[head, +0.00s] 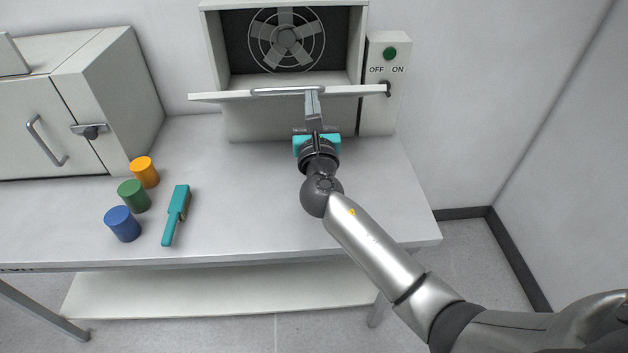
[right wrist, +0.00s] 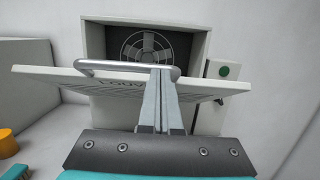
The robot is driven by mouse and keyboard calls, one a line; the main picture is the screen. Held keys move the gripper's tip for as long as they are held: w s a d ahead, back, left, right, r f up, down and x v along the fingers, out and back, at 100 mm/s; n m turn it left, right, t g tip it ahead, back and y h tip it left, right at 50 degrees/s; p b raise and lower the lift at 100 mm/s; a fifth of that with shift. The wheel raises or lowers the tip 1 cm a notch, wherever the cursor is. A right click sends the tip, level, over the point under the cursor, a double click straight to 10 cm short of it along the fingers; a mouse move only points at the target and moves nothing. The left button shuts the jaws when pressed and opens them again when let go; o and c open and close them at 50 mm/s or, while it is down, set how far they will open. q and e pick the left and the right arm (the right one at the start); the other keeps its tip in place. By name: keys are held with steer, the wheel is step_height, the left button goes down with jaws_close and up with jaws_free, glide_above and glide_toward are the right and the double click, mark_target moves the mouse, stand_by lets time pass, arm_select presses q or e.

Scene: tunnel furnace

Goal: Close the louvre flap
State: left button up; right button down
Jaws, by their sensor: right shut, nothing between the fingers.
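The louvre flap (head: 225,97) hangs open at the front of the box with the fan (head: 287,40). It stands out roughly level, and its bar handle (head: 288,91) runs along the front edge. In the right wrist view the flap (right wrist: 45,78) shows some lettering, partly hidden behind my fingers. My right gripper (head: 312,92) is shut, with its fingertips at the handle; the right wrist view shows the fingers (right wrist: 160,72) together at the bar (right wrist: 105,66). I cannot tell whether they touch it. My left gripper is not in view.
A switch box (head: 390,75) with a green button (head: 390,53) stands right of the flap.

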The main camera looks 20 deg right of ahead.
steer(key=w+d+r+p, duration=0.3)
steer(key=w+r+p, duration=0.1)
steer(key=w+r, duration=0.9)
steer(key=shift+w+d+r+p, duration=0.25)
steer(key=shift+w+d+p, duration=0.15)
steer(key=shift+s, duration=0.1)
stand_by(0.6)
